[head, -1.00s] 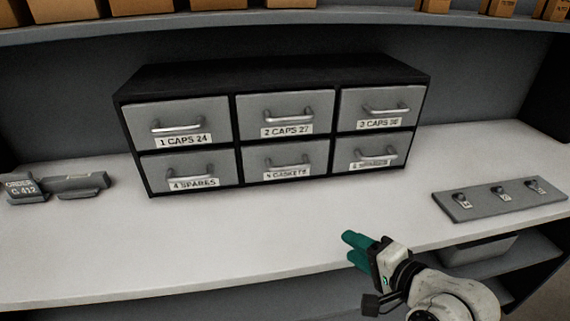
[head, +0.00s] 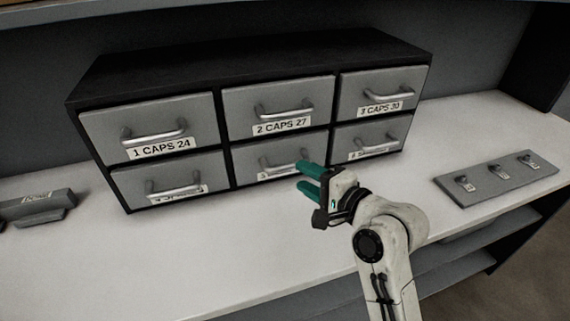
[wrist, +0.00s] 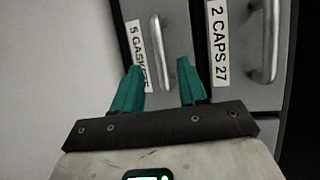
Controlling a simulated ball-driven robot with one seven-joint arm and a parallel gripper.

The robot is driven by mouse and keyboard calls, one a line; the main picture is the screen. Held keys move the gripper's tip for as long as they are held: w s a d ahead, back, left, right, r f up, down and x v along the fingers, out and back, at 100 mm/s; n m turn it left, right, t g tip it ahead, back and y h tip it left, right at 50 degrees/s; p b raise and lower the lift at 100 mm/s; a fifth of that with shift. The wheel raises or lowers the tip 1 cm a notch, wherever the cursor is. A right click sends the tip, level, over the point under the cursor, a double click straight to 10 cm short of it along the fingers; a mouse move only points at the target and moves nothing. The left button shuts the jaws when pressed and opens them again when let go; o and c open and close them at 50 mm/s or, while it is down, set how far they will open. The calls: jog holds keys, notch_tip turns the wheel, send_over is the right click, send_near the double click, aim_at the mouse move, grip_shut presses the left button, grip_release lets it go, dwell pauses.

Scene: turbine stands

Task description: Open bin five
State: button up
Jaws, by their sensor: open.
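Bin five is the lower middle drawer (head: 258,161) of a black six-drawer cabinet. It looks shut, with a silver bar handle (head: 277,164) on its front. In the head view its label is partly hidden and blurred. In the wrist view its label (wrist: 137,52) reads "5 GASKETS", and its handle (wrist: 160,50) stands beside it. My gripper (head: 305,178) has green fingers and is open and empty. It points at the right part of bin five's front. In the wrist view the fingertips (wrist: 160,68) lie on either side of the handle's near end; I cannot tell whether they touch it.
Drawer four (head: 165,181) and drawer six (head: 370,140) flank bin five. A grey plate with hooks (head: 497,180) lies at right. The white counter in front is clear.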

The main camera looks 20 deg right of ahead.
aim_at(289, 169)
jog(key=x, duration=0.6)
jog(key=shift+w+a+f, duration=0.15)
jog(key=shift+w, duration=0.15)
jog(key=shift+c, duration=0.2)
grip_shut()
